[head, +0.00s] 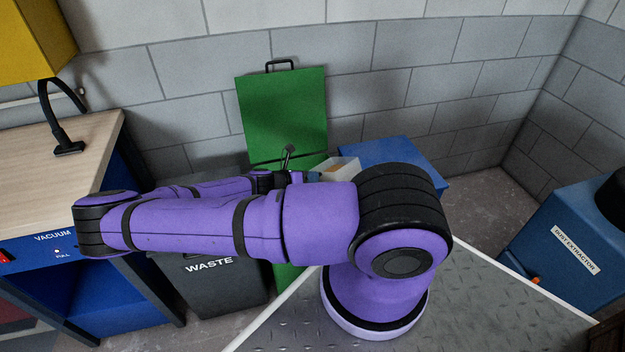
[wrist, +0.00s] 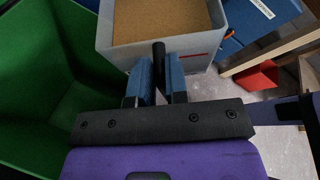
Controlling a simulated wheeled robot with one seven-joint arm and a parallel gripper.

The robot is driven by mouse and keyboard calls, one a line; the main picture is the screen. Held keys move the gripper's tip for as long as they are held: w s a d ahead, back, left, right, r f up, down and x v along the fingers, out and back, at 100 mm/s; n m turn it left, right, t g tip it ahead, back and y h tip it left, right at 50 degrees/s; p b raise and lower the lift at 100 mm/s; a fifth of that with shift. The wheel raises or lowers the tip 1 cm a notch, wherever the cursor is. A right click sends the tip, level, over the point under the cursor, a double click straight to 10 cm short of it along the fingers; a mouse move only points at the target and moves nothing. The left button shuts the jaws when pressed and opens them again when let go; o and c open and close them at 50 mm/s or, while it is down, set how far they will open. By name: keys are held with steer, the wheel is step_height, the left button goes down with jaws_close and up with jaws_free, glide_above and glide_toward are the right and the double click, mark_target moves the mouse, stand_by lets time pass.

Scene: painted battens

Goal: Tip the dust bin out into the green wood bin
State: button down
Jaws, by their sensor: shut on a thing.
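The dust bin is a pale grey open box (wrist: 112,45) with brown dust (wrist: 155,22) inside, in the wrist view. It looks roughly upright. My gripper (wrist: 160,75) has its blue fingers shut on the bin's black handle. In the head view, part of the dust bin (head: 347,166) shows behind my arm, and my gripper is mostly hidden. The green wood bin (wrist: 28,85) stands open to the left of the dust bin in the wrist view. In the head view its green lid (head: 283,110) is raised against the wall; my arm hides its opening.
A dark grey waste bin (head: 215,285) stands left of the green bin. A blue box (head: 385,152) is at the right, behind my arm. A workbench (head: 60,150) is at far left, a blue dust extractor (head: 570,245) at far right. A red piece (wrist: 258,78) shows near wooden parts.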

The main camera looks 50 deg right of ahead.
steer(key=w+f+n+g+h, duration=0.2)
steer(key=w+f+n, duration=0.1)
steer(key=n, duration=0.5)
steer(key=w+d+f+n+g+h, duration=0.1)
steer(key=w+f+n+g+h, duration=0.1)
steer(key=w+n, duration=0.4)
steer(key=shift+w+f+n+h, duration=0.25)
steer(key=shift+f+n+h, duration=0.25)
steer(key=shift+n, duration=0.6)
steer(key=shift+f, duration=0.15)
stand_by(2.6)
